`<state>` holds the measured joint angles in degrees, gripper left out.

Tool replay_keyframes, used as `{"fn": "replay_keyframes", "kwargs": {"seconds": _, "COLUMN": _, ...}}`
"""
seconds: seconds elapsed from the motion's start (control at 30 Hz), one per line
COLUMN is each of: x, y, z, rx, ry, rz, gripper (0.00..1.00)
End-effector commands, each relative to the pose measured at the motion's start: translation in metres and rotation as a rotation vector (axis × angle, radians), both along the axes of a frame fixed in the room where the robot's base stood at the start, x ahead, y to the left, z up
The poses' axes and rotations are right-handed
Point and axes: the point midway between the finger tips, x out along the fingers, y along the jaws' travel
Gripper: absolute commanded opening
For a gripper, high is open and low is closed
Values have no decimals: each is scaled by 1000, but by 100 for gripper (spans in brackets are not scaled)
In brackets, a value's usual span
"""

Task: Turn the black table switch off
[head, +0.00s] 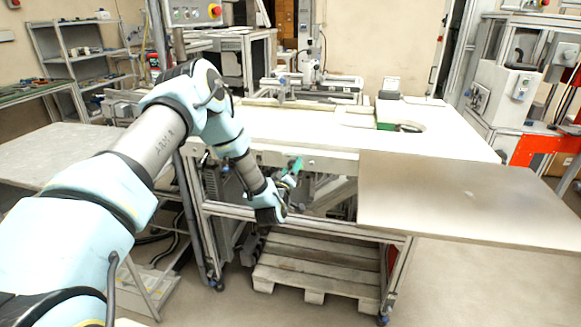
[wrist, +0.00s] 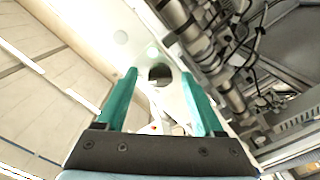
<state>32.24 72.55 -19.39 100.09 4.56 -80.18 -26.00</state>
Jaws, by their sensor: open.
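My gripper (head: 297,166) is at the front edge of the white table, its green fingers pointing up toward the table's front rail. In the wrist view my gripper (wrist: 158,75) is open, with a green finger on each side and nothing held between them. A small dark round thing, likely the black switch (wrist: 160,72), shows on the pale rail between the fingertips. I cannot tell whether the fingers touch it or which way it is set. In the head view the switch is too small to make out clearly beside the fingers.
The white table (head: 290,125) has a mostly clear top. A flat grey board (head: 470,205) juts out at its right front. A wooden pallet (head: 315,265) lies underneath. A grey side table (head: 60,150) stands at left. Cables and metal parts show beside the rail in the wrist view.

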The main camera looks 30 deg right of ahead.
Motion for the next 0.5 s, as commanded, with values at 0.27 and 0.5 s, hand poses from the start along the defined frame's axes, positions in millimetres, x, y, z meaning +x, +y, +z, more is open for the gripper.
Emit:
{"fn": "replay_keyframes", "kwargs": {"seconds": 0.27, "x": 1, "y": -1, "z": 0, "rx": 0, "ry": 0, "rz": 0, "gripper": 68}}
{"fn": "replay_keyframes", "kwargs": {"seconds": 0.5, "x": 1, "y": 0, "z": 0, "rx": 0, "ry": 0, "rz": 0, "gripper": 41}}
